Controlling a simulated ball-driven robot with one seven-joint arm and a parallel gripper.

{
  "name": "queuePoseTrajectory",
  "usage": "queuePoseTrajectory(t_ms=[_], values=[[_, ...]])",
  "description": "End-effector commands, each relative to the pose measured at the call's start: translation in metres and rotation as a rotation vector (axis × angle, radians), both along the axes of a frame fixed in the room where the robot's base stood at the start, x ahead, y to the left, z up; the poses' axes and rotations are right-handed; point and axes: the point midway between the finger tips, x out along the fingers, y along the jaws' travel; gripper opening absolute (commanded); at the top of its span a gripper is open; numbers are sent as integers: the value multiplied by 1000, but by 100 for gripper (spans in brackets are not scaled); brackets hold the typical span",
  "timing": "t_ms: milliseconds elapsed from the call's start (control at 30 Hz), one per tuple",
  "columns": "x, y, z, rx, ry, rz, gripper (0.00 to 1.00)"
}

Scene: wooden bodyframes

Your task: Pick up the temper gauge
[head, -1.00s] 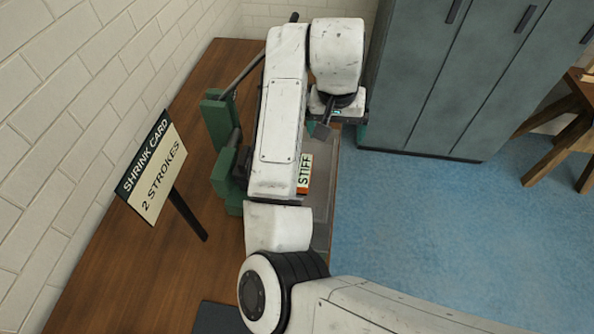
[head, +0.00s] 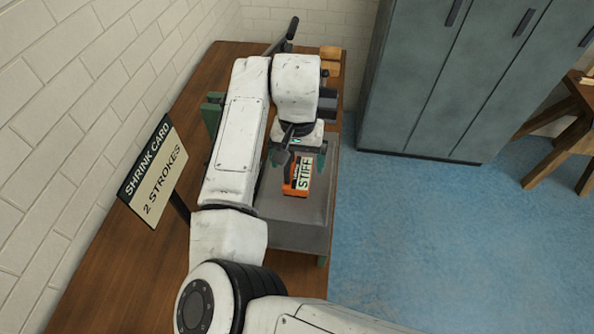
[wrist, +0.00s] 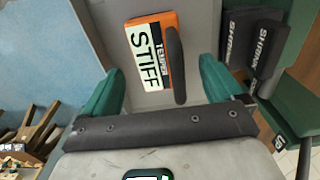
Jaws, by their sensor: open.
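The temper gauge (head: 299,177) is an orange block with a white label reading STIFF. It lies on a grey metal plate (head: 290,232) on the bench. In the wrist view the gauge (wrist: 148,60) shows the words TEMPER and STIFF, with a dark bar along its right side. My gripper (head: 292,160) is at the gauge's far end in the head view. In the wrist view my gripper (wrist: 160,88) has its two green fingers spread, with the gauge ahead and between them. The fingers do not visibly touch it. My wrist hides part of the gauge's far end in the head view.
A sign reading SHRINK CARD, 2 STROKES (head: 153,172) stands left on the wooden bench (head: 110,258). Dark blocks marked SHRINK (wrist: 258,42) sit right of the gauge in the wrist view. Grey cabinets (head: 440,80) stand behind; blue floor (head: 430,240) is open to the right.

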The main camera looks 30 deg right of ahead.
Motion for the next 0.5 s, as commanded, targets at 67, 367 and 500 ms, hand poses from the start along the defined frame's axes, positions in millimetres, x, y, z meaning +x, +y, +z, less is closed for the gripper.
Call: queuePoseTrajectory(t_ms=[67, 367, 500], values=[[-2, 0, -10, 0, 2, 1, 94], [-3, 0, -39, 0, 1, 1, 94], [-2, 0, -40, -1, 1, 0, 94]])
